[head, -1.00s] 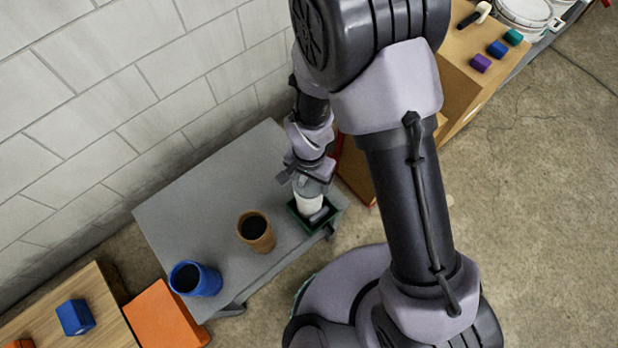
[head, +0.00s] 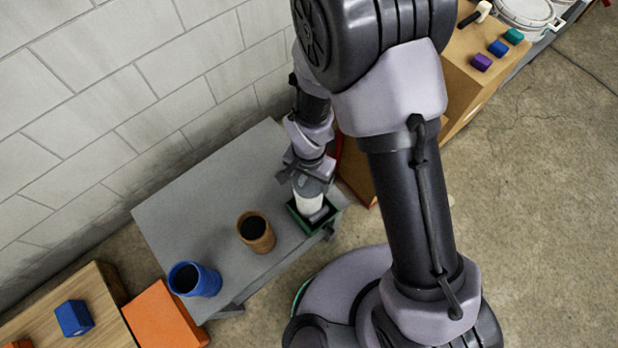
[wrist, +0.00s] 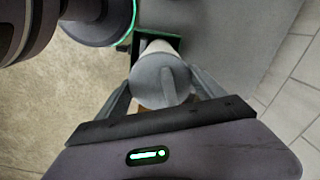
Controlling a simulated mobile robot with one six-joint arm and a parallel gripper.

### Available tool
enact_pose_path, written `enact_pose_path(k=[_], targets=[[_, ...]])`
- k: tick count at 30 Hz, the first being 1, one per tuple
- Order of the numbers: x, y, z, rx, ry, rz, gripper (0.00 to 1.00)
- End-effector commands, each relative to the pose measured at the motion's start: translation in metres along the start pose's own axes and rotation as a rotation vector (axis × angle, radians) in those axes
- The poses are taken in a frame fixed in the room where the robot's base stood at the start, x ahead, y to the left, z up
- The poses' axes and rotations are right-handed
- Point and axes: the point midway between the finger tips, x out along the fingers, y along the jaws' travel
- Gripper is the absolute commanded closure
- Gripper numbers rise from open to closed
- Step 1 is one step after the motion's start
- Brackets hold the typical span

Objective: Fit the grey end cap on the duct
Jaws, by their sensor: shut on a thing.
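The grey end cap (wrist: 160,84) is a round disc with a raised rib across its face. My gripper (wrist: 165,76) has a finger on either side of the cap and is shut on it. The white duct (head: 309,203) stands in a green box on the grey table, directly below my gripper in the head view. The wrist view shows the white duct (wrist: 159,46) right behind the cap and roughly in line with it. The seam between cap and duct is hidden, so I cannot tell whether the cap is seated.
The green box (head: 296,217) sits at the right end of the grey table (head: 205,195). An orange-brown cup (head: 257,240) and a blue cup (head: 203,281) stand to its left. A block wall (head: 130,90) runs behind. The table's back left is clear.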

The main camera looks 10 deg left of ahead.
Motion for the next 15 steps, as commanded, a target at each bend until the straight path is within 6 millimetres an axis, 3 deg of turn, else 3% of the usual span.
enact_pose_path(k=[15], targets=[[0.0075,-0.0001,-0.0001,0.000,0.000,0.000,0.62]])
